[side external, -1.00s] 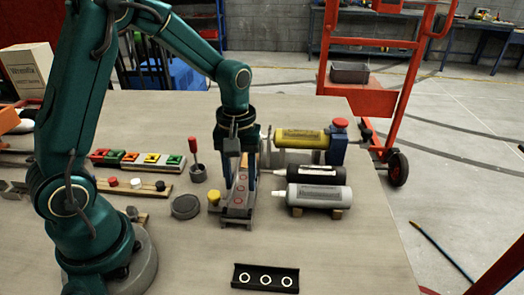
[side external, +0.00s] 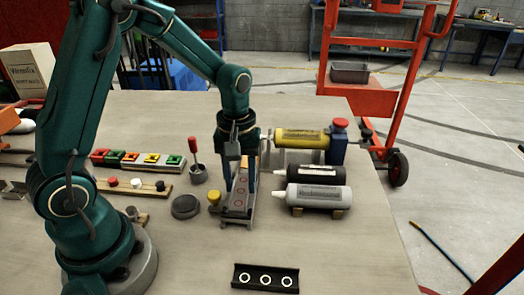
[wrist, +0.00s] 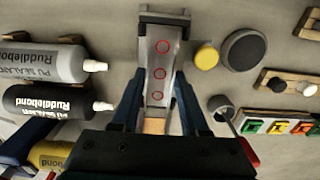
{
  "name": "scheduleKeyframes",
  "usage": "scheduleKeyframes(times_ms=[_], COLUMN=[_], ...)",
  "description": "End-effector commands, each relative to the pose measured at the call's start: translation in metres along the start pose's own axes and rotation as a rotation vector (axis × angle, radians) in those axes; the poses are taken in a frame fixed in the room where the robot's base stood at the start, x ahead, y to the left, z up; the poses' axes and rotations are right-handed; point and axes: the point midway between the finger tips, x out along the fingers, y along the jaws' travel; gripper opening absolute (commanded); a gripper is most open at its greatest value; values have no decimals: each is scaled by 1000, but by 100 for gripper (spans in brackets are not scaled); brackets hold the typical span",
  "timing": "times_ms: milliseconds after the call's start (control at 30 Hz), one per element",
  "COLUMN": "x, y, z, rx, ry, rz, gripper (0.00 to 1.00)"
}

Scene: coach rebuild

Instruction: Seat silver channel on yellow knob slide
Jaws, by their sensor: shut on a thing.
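The silver channel (side external: 238,203), marked with red rings, lies lengthwise between the fingers of my gripper (side external: 240,186). In the wrist view the channel (wrist: 161,62) runs away from the fingers towards a grey end block (wrist: 165,18). My gripper (wrist: 158,104) is shut on the channel, one finger along each side. The yellow knob (side external: 214,197) is beside the channel's near end, and it shows to the right of the channel in the wrist view (wrist: 206,57). The channel appears low over the slide; its underside is hidden, so I cannot tell whether they touch.
Sealant tubes (side external: 318,196) lie close on the right. A grey round puck (side external: 185,206) and a cup with a red-handled tool (side external: 198,173) stand on the left. A black channel with white rings (side external: 265,289) lies in front, with clear table around it.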

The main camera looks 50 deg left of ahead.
Motion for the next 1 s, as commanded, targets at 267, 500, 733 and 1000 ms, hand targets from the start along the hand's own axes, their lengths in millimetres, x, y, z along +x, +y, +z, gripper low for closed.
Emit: scheduleKeyframes(times_ms=[267,500,733,1000], x=[1,3,3,5], y=[0,0,0,0], z=[0,0,0,0], rx=[0,0,0,0], ry=[0,0,0,0], rz=[0,0,0,0], gripper=[0,0,0,0])
